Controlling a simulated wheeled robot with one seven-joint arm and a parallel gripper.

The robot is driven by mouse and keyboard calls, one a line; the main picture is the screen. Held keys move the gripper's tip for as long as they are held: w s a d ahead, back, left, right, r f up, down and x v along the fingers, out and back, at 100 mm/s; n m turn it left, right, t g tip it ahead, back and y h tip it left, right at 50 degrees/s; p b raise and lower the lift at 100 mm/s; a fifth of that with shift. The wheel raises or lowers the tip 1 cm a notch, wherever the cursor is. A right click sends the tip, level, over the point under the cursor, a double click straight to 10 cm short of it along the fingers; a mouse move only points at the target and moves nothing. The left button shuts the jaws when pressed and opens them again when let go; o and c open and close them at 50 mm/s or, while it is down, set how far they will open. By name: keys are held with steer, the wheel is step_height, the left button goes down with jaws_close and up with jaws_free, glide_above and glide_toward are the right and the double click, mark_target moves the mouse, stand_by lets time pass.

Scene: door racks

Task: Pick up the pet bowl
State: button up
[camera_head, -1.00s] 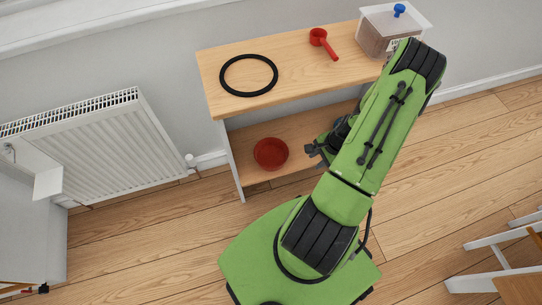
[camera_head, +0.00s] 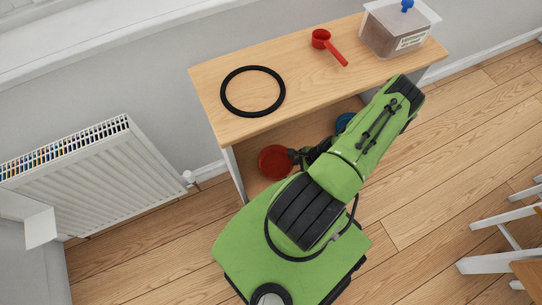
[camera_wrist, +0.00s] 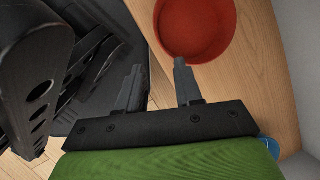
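The pet bowl (camera_head: 274,162) is red and round. It sits on the lower shelf of the wooden rack, near its left end. In the wrist view the bowl (camera_wrist: 194,27) shows at the top, its open side toward the camera. My gripper (camera_wrist: 156,72) is open, with its two dark fingers apart. The right fingertip is at the bowl's near rim; I cannot tell whether it touches. The left finger is outside the bowl. In the head view my gripper (camera_head: 299,157) is at the bowl's right side, partly hidden by my arm.
The rack's top (camera_head: 310,85) is just above the lower shelf and holds a black ring (camera_head: 253,112), a red scoop (camera_head: 329,46) and a clear container (camera_head: 397,30). A blue object (camera_head: 344,122) is farther right on the lower shelf. A radiator (camera_head: 95,180) stands left.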

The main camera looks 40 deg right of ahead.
steer(key=b+x, duration=0.6)
steer(key=x, duration=0.9)
steer(key=shift+r, duration=0.1)
steer(key=shift+c, duration=0.2)
jaws_close()
